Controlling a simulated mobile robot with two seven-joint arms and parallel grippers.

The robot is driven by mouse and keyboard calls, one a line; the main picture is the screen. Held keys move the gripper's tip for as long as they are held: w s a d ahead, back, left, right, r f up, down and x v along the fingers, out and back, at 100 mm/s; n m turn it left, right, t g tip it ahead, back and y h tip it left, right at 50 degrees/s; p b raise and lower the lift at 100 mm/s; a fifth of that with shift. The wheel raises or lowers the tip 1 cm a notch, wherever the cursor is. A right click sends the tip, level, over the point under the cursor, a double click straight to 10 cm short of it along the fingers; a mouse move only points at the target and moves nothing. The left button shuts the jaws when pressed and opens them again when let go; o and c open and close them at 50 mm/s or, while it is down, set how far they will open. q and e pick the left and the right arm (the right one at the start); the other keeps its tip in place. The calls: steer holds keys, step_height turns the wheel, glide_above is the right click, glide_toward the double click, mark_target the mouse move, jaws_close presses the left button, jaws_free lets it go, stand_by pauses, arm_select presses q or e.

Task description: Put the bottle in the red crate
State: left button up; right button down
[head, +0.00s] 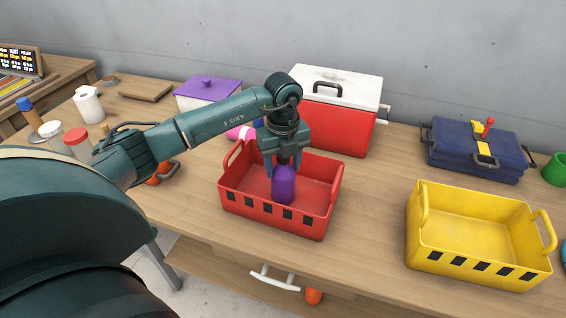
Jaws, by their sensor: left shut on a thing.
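A purple bottle (284,187) is upright in the jaws of my left gripper (283,165), which is shut on its upper part and points straight down. The bottle is inside the outline of the red crate (331,197), between its walls in this view. I cannot tell whether its base touches the crate floor. The rest of the crate looks empty. My left arm reaches in from the left over the bench. My right gripper does not show.
A yellow crate (480,206) stands to the right, with clear bench between the crates. Behind are a red and white cooler (340,125), a navy toolbox (470,150) and a purple-lidded box (205,90).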

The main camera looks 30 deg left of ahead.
arm_select(q)
steer(key=shift+f, duration=0.2)
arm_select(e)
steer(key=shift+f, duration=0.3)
arm_select(q)
steer(key=o, duration=1.6)
step_height(320, 180, up, 12)
steer(key=shift+f+b, duration=0.1)
steer(key=shift+b, duration=0.6)
steer(key=shift+r, duration=0.7)
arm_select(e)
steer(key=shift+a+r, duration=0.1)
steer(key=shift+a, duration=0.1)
arm_select(q)
steer(key=shift+c, duration=0.2)
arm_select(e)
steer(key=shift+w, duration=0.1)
arm_select(q)
steer(key=c, duration=0.6)
jaws_close()
